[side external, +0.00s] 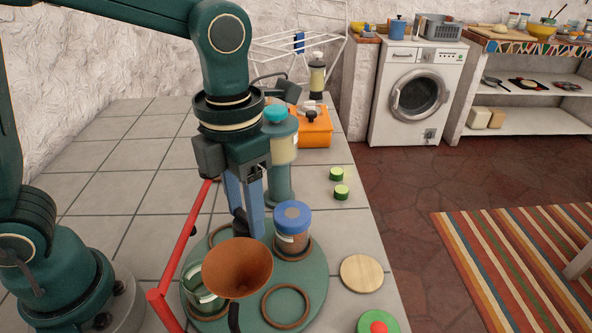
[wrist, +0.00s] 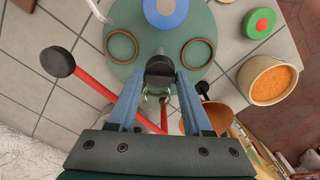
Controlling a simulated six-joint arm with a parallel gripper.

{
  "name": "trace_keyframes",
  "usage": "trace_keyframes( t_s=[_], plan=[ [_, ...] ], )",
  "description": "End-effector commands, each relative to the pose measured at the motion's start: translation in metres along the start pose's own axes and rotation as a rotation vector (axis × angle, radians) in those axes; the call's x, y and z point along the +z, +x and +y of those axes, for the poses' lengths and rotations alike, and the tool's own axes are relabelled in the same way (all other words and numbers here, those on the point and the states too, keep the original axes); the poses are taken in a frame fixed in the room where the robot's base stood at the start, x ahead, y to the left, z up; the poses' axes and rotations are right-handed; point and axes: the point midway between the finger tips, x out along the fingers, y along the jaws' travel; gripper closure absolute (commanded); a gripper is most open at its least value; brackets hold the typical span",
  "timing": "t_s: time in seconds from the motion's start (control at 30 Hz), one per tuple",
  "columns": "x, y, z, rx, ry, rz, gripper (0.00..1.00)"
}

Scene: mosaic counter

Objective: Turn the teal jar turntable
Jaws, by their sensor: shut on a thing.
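The round teal turntable (side external: 312,270) lies flat on the tiled counter; it also shows in the wrist view (wrist: 133,72). It carries a blue-lidded jar (side external: 292,232) in a brown ring, an empty brown ring (side external: 285,307) and an open glass jar (side external: 203,298). The lid shows at the top of the wrist view (wrist: 165,10). My gripper (side external: 246,225) points down over the turntable, with its blue fingers shut on a dark knob (wrist: 159,72). The knob's lower part and its attachment are hidden.
A brown funnel (side external: 237,265) is close beside the fingers. A red bar (side external: 180,240) runs along the turntable's left. A teal-topped dispenser (side external: 280,150) stands behind. A wooden disc (side external: 362,273) and a green disc with a red centre (side external: 378,325) lie right. Left counter tiles are clear.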

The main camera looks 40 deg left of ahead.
Motion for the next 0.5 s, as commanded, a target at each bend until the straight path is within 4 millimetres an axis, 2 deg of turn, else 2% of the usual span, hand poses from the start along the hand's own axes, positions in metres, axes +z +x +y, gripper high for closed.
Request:
trace_keyframes(
  t_s=[0.33,0.37,0.4,0.43,0.5],
  plan=[
    [0.0002,-0.0017,-0.0001,-0.001,0.0,-0.003,1.0],
    [0.0002,-0.0017,-0.0001,-0.001,0.0,-0.003,0.43],
    [0.0002,-0.0016,-0.0001,-0.001,0.0,-0.003,0.27],
    [0.0002,-0.0015,-0.0001,-0.001,0.0,-0.003,0.2],
    [0.0002,-0.0012,-0.0001,-0.001,0.0,-0.002,0.2]
  ],
)
